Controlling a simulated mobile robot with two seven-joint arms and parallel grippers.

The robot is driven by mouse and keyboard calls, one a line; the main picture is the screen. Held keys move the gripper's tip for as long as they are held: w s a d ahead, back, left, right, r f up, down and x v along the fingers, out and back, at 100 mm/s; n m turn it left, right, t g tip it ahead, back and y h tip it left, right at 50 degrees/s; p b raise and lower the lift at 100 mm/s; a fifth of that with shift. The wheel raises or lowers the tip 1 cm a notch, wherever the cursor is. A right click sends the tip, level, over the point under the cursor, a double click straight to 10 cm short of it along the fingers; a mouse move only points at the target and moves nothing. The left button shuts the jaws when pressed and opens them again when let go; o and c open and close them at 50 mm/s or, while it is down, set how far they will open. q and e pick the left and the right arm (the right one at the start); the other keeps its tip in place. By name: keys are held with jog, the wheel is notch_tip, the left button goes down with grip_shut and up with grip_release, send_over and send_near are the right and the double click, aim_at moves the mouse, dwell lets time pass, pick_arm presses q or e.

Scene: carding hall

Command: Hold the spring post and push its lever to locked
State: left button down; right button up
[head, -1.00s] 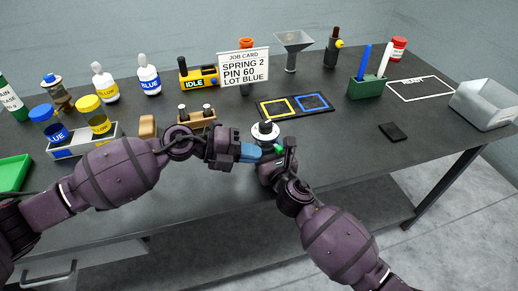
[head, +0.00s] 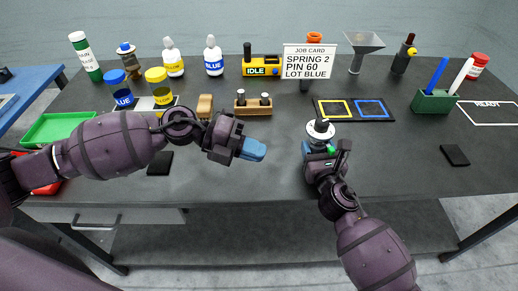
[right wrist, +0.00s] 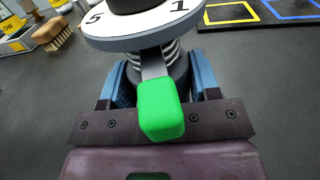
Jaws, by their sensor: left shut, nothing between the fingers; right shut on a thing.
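The spring post (head: 320,131) stands on the grey table, with a white dial and a dark knob on top. In the right wrist view its dial (right wrist: 143,30) shows the numbers 5 and 1, with the coil spring under it. The green-tipped lever (right wrist: 161,108) points toward the wrist camera, between my fingers; it also shows in the head view (head: 331,149). My right gripper (head: 318,147) is shut on the post below the dial. My left gripper (head: 253,150) is shut and empty, to the left of the post and apart from it.
A wooden block with pins (head: 252,106), a brush (head: 204,106) and a job card (head: 309,61) stand behind the grippers. A mat with yellow and blue squares (head: 354,118) lies right behind the post. Table room between the grippers is clear.

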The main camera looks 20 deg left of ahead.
jog(key=o, duration=1.4)
jog(key=shift+c, duration=0.2)
